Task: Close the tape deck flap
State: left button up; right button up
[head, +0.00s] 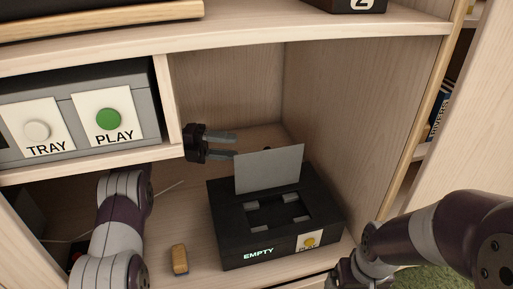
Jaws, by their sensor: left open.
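The black tape deck (226,225) sits in the lower shelf compartment, its front display reading "EMPTY". Its grey flap (270,169) stands up, raised and leaning slightly back, with the recessed bay showing in front of it. My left gripper (233,145) is open and empty, behind and to the left of the flap, its fingers pointing right. The lower finger's tip is close to the flap's upper left edge; I cannot tell whether they touch. My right gripper (345,275) is at the bottom edge, right of the deck's front, partly cut off; its jaws are not clear.
A grey unit with TRAY and PLAY buttons (108,118) fills the shelf at the upper left, above my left forearm. A small wooden block (180,259) lies left of the deck. The cabinet's side wall (350,130) rises close on the right. Thin cables lie at the left.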

aim_at(268, 167)
pick_arm(q)
jog(key=d+b, duration=0.1)
jog(key=d, duration=0.7)
jog(key=shift+s+f, duration=0.2)
grip_shut()
